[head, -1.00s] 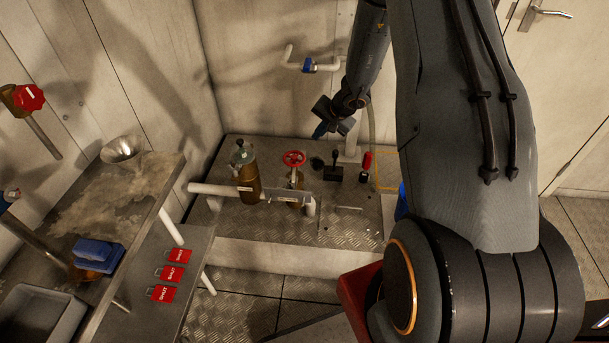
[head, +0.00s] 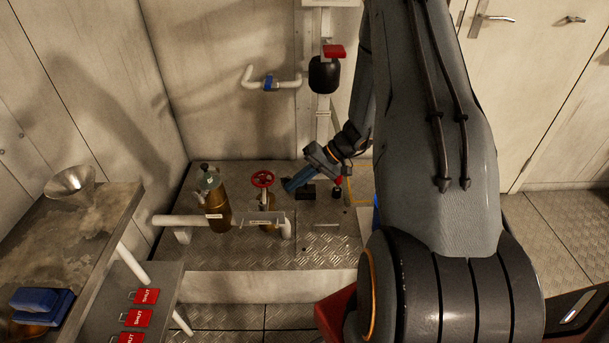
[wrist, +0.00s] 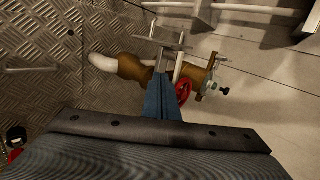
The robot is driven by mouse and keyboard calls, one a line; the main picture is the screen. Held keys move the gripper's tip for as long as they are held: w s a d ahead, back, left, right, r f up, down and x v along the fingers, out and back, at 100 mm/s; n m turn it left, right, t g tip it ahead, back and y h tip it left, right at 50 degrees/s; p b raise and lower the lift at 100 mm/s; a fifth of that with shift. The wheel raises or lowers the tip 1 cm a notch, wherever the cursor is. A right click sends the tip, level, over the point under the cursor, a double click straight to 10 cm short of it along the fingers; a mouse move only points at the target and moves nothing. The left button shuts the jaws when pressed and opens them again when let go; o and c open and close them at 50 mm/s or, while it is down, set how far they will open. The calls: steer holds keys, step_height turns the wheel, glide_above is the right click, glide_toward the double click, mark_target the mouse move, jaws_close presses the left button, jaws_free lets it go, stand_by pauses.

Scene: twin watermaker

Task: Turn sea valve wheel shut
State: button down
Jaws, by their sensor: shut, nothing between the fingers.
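The sea valve wheel is a small red handwheel (head: 263,179) on a brass valve body (head: 266,208), set in a white pipe on the raised metal plate. In the wrist view the red wheel (wrist: 183,92) shows just right of my fingers, partly hidden behind them. My gripper (head: 289,187) has blue fingers that are shut and empty. In the head view it is right of the wheel, with a gap between them. The fingers also show in the wrist view (wrist: 160,76), pointing toward the valve pipe. Contact cannot be told there.
A brass strainer (head: 214,203) stands left of the valve on the same pipe. A black fitting with a red top (head: 337,187) is right of my gripper.

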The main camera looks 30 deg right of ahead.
mark_target(265, 185)
steer(key=w+a+f, duration=0.1)
steer(key=w+a, duration=0.1)
steer(key=a, duration=0.3)
steer(key=shift+a+f+p, duration=0.25)
steer(key=shift+f+p, duration=0.1)
steer(key=shift+p, duration=0.1)
steer(key=shift+a, duration=0.1)
steer(key=shift+s+a+b, duration=0.15)
steer(key=shift+a+b, duration=0.4)
steer(key=shift+a, duration=0.15)
